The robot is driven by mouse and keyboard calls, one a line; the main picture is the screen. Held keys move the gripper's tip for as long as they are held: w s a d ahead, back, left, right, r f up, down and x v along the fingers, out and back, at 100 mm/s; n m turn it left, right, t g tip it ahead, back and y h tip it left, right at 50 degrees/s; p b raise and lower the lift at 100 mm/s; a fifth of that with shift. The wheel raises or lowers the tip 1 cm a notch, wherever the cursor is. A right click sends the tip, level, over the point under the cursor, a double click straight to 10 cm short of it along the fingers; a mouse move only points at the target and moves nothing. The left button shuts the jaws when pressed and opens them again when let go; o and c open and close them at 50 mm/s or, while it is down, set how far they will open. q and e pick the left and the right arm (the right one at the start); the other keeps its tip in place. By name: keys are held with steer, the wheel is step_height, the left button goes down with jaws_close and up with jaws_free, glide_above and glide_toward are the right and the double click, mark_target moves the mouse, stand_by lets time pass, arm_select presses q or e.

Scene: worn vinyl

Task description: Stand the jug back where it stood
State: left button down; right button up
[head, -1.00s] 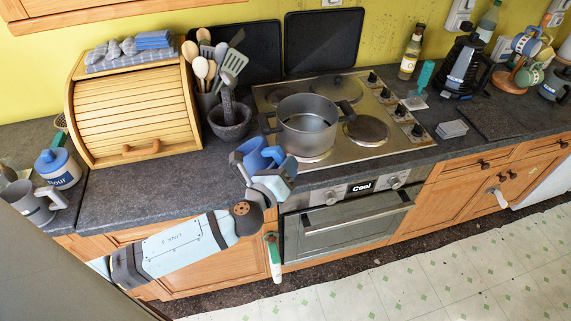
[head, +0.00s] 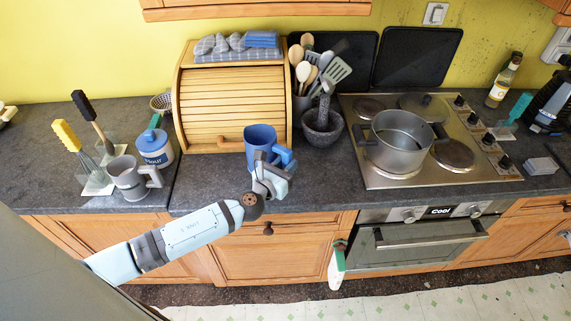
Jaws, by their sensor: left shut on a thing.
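A blue jug (head: 260,137) is in my left gripper (head: 275,166), upright or nearly so, with its open top showing. The gripper is shut on it at the handle side, on the right, and covers part of its lower body. In the head view the jug overlaps the lower right front of the wooden bread bin (head: 228,97), above the dark worktop (head: 225,184). I cannot tell whether its base touches the worktop. My right gripper is not in view.
A grey jug-like pot (head: 129,180), a flour jar (head: 154,148) and brushes or whisks stand left. A mortar (head: 322,131), utensils and a hob with a large pot (head: 396,145) are right. Worktop in front of the bread bin is clear.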

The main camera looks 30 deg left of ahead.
arm_select(q)
steer(key=shift+a, duration=0.25)
steer(key=shift+d, duration=0.1)
steer(key=shift+f, duration=0.1)
step_height(320, 180, down, 5)
steer(key=b, duration=0.4)
steer(key=shift+r, duration=0.2)
steer(key=shift+f+b, duration=0.5)
steer(key=shift+b, duration=0.25)
